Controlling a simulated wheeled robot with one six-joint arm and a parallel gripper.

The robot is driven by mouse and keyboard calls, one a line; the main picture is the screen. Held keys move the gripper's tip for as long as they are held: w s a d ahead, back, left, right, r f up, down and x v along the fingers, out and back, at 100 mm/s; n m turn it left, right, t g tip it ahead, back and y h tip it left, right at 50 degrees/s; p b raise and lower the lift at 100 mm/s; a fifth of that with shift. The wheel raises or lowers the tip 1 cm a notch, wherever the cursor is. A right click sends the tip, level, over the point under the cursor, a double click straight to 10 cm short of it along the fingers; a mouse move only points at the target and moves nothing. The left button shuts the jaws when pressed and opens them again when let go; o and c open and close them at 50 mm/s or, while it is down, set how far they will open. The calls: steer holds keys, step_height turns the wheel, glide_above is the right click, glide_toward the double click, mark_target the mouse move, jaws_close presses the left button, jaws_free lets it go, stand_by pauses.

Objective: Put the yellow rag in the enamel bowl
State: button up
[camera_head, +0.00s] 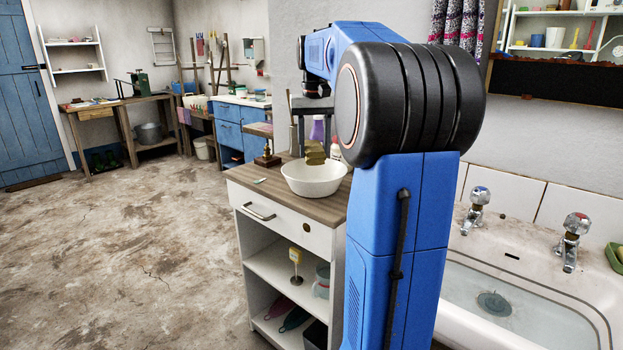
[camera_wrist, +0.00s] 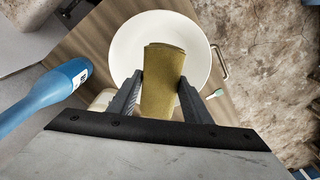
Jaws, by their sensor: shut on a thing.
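The yellow rag (camera_wrist: 162,82) is a folded, dull olive-yellow cloth. My gripper (camera_wrist: 160,88) is shut on it, one finger on each side. In the head view the rag (camera_head: 315,153) hangs from my gripper (camera_head: 316,138) above the white enamel bowl (camera_head: 313,187). The bowl stands on the wooden top of a white cabinet. In the wrist view the rag covers part of the bowl (camera_wrist: 126,45), and no other thing shows inside it. My arm hides part of the gripper in the head view.
The cabinet top (camera_head: 250,178) also bears a small brown object (camera_head: 267,158) left of the bowl and bottles behind it. A blue-handled item (camera_wrist: 45,95) lies left of the bowl in the wrist view. A sink (camera_head: 510,300) with two taps is at the right.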

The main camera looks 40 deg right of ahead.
mark_target(315, 162)
steer(key=f, duration=0.4)
steer(key=shift+s+d+f, duration=0.15)
steer(key=shift+s+f, duration=0.05)
steer(key=shift+f, duration=0.2)
step_height(315, 162, down, 4)
steer(key=shift+w+r, duration=0.1)
steer(key=shift+w, duration=0.05)
steer(key=shift+a, duration=0.2)
steer(key=o, duration=1.4)
steer(key=shift+d, duration=0.1)
